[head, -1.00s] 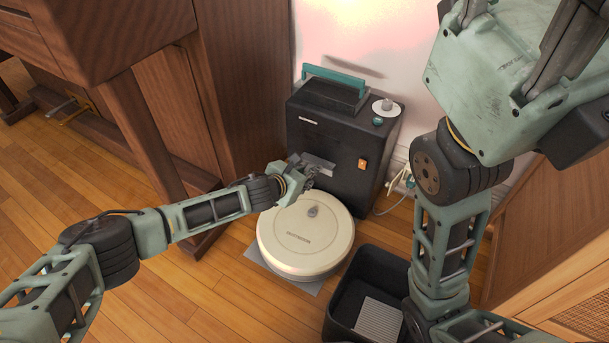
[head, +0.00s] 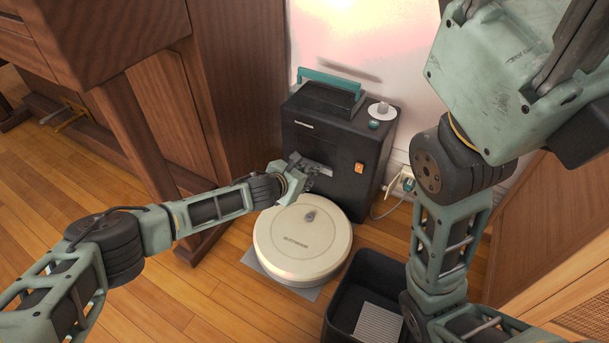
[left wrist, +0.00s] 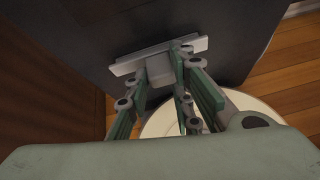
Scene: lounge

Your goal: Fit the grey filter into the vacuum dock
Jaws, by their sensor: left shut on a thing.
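The vacuum dock (head: 330,190) is a tall black box against the wall. My left gripper (head: 304,169) is at its front face, shut on the grey filter (head: 322,168). In the left wrist view the filter (left wrist: 190,47) is a wide light-grey plate with a block at its middle between my left fingers (left wrist: 163,85). The plate lies at the dock's dark front (left wrist: 100,35). How deep it sits is hidden. My right gripper (head: 530,60) is raised close to the camera at the top right, with its fingertips out of frame.
A round cream robot vacuum (head: 300,245) lies on the floor before the dock. A black open bin (head: 345,285) with a light ribbed piece (head: 378,325) inside stands right of it. A wooden cabinet (head: 235,90) is close on the left. A plug and cable (head: 400,190) are at the wall.

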